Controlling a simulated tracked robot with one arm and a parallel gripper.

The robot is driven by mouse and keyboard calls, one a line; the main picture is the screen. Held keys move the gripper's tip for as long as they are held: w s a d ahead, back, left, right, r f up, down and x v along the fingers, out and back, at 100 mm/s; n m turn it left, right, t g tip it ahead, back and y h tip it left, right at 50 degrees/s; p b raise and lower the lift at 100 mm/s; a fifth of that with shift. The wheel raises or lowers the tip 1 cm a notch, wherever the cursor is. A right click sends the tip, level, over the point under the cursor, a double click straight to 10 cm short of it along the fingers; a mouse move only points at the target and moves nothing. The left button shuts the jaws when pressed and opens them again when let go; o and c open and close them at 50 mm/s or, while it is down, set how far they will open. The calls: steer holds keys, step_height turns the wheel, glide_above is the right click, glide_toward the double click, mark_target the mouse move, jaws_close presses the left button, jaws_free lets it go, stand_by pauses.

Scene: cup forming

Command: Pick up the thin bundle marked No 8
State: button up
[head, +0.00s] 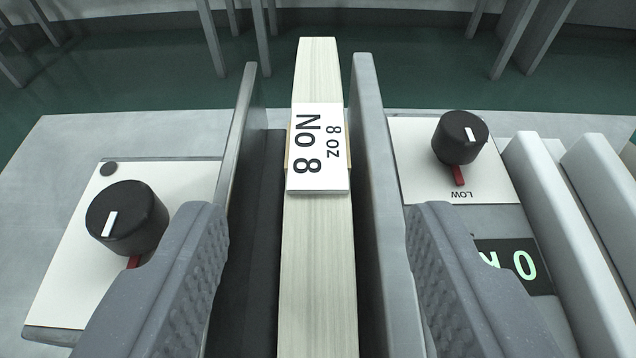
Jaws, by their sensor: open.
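The thin bundle marked No 8 (318,245) is a long pale stack standing in a dark slot in the middle of the head view. A white label (318,150) reading "No 8" and "8 oz" is wrapped on it. My gripper (318,270) is open, with one grey ridged finger on the left and one on the right. The bundle lies between the fingers in the picture, with a gap on both sides. I cannot tell how far above it the fingers are.
Grey upright plates (368,160) and (241,150) flank the bundle. A black knob (127,217) stands on the left panel, another knob (460,137) on the right panel marked LOW. A green-lit display (515,264) and rounded pale bars (560,200) are at the right.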

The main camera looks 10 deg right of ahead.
mark_target(318, 165)
steer(key=b+x, duration=0.1)
steer(key=x, duration=0.3)
steer(key=shift+f, duration=0.2)
steer(key=shift+w+d+f, duration=0.1)
steer(key=shift+w+d, duration=0.1)
steer(key=shift+w, duration=0.25)
jaws_close()
